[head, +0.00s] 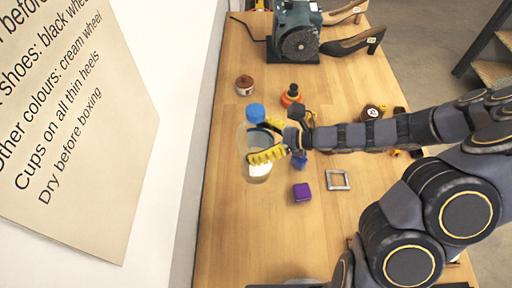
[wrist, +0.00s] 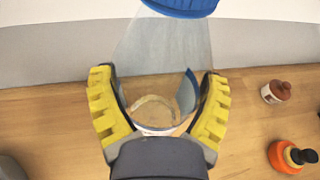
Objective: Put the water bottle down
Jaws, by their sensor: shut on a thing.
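The water bottle is clear with a blue cap (head: 256,112) and a pale lower part (head: 257,174). My gripper (head: 256,143) is shut around its middle, one yellow ribbed finger on each side. In the wrist view my gripper (wrist: 158,78) has the clear bottle body (wrist: 150,55) between its fingers, with the blue cap (wrist: 182,6) at the top edge. The bottle looks roughly upright over the left part of the wooden table (head: 228,235). I cannot tell whether its base touches the table.
A brown jar (head: 244,85) and an orange bottle (head: 291,95) stand behind the bottle. A purple block (head: 302,193) and a grey square frame (head: 338,180) lie to the right. A green machine (head: 297,32) and heeled shoes (head: 350,43) are at the back.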

